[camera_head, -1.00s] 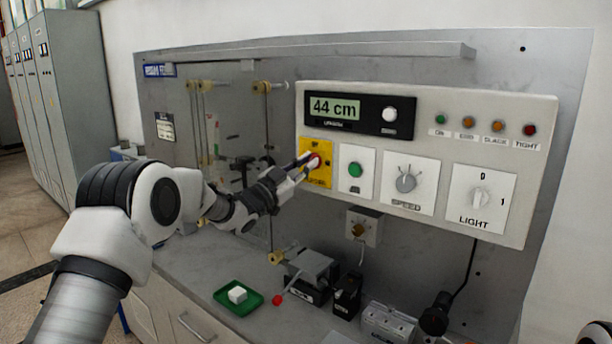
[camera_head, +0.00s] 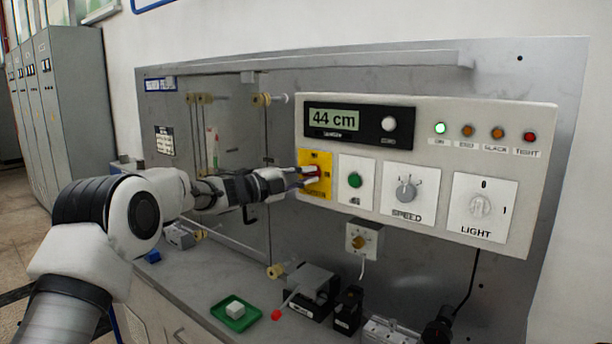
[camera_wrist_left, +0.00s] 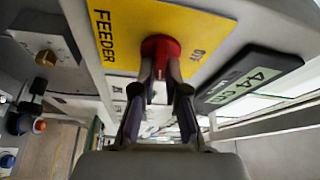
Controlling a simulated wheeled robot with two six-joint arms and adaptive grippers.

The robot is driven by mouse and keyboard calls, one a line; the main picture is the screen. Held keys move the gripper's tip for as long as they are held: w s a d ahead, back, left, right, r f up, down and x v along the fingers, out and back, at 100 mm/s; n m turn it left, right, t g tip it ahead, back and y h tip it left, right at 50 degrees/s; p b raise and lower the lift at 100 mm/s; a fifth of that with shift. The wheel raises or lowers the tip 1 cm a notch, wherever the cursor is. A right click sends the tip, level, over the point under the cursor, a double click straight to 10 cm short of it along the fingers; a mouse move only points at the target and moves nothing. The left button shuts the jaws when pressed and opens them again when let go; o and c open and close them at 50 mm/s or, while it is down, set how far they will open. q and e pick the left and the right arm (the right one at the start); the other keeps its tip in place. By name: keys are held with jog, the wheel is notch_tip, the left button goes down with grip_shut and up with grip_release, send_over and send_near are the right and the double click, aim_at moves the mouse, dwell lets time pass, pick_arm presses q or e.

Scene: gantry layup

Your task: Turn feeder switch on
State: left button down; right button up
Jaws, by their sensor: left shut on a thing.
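The feeder switch is a red knob (camera_wrist_left: 160,46) on a yellow plate (camera_head: 327,188) at the left end of the white control panel (camera_head: 450,118). My left gripper (camera_head: 313,175) is at the plate with its fingers shut on the red knob. The fingers partly hide the knob in the head view. The green lamp (camera_head: 440,129) at the panel's top right is lit. My right gripper is out of view.
The display (camera_head: 340,118) reads 44 cm. A green button (camera_head: 355,180), the SPEED knob (camera_head: 405,190) and the LIGHT switch (camera_head: 481,206) are to the right. A green tray (camera_head: 248,322) with a white block and several devices stand on the bench below.

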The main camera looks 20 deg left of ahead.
pick_arm(q)
jog(key=shift+m+g+y, duration=0.3)
jog(key=shift+m, duration=0.7)
jog(key=c, duration=1.2)
grip_release()
jog(key=v, duration=1.2)
jog(key=shift+w, duration=0.1)
jog(key=shift+a+f, duration=0.1)
